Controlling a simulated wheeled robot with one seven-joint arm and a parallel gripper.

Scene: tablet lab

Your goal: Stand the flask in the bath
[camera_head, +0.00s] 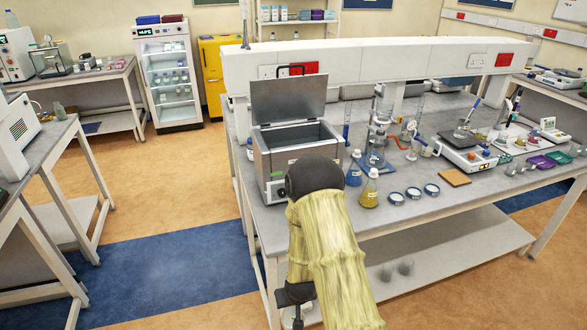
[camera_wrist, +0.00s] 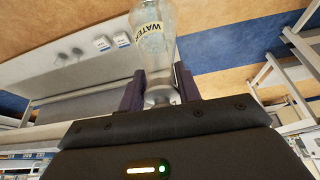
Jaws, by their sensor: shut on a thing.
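The flask (camera_wrist: 154,45) is clear glass with a "WATER" label. In the wrist view its narrow neck is between the two dark fingers of my gripper (camera_wrist: 159,92), which is shut on it. The top of the picture cuts off its wide end. The bath (camera_head: 308,151) is a grey metal box at the left end of the bench in the head view. Its lid (camera_head: 288,99) stands open at the back, and the visible part of its inside looks empty. My arm hides my gripper and the flask in the head view, and covers the bath's lower front.
A blue flask (camera_head: 354,175) and a yellow flask (camera_head: 370,190) stand right of the bath. Several small round dishes (camera_head: 414,193) lie near the front edge. A stand with glassware (camera_head: 377,140) is behind them. A white raised shelf (camera_head: 390,60) runs along the bench's back.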

